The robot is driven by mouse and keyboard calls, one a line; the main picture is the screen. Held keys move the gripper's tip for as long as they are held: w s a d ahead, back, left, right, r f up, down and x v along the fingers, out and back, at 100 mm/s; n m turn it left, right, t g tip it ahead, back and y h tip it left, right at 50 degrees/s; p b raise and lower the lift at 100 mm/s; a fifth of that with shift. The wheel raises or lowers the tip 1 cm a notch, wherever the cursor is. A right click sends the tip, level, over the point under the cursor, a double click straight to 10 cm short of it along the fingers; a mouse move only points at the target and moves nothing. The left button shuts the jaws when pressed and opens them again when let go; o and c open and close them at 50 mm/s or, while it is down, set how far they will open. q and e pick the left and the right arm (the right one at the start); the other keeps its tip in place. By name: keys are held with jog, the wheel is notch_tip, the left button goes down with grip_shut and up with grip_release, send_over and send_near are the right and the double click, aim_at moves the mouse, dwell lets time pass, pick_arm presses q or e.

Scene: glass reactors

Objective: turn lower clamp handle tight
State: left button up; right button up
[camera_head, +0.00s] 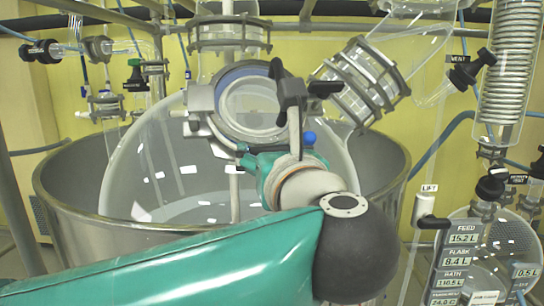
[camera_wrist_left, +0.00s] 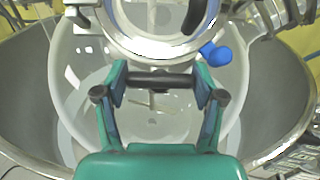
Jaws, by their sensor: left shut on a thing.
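A round glass port with a metal ring clamp (camera_head: 250,105) faces me on the big flask; the lower part of this ring also shows in the left wrist view (camera_wrist_left: 155,48). The lower clamp handle (camera_wrist_left: 160,81) is a dark horizontal bar just below the ring. My left gripper (camera_wrist_left: 161,80) is shut on the bar, one finger at each end. In the head view my left gripper (camera_head: 236,150) is just under the ring, and the bar is hidden or too small to make out there. My right gripper is in neither view.
A blue ball knob (camera_head: 309,137) sits close to the right of my left gripper. A black handle (camera_head: 292,88) stands at the ring's right side. The glass flask (camera_head: 135,165) sits in a wide metal bath (camera_head: 75,215). A labelled panel (camera_head: 462,255) is at lower right.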

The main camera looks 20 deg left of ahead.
pick_arm(q)
jog(key=m+t+h+b, duration=0.1)
jog(key=m, duration=0.2)
jog(key=shift+h, duration=0.4)
jog(key=shift+m+h, duration=0.8)
jog(key=shift+m, duration=0.3)
jog(key=m+h+p, duration=0.2)
jog(key=m, duration=0.1)
jog(key=shift+a+r, duration=0.1)
jog(key=shift+r, duration=0.1)
jog(key=shift+f+m+h+p, duration=0.15)
jog(key=shift+m+h+p, duration=1.05)
jog(key=shift+m, duration=0.3)
jog(key=o, duration=1.1)
jog(key=shift+o, duration=0.2)
jog(key=shift+s, duration=0.1)
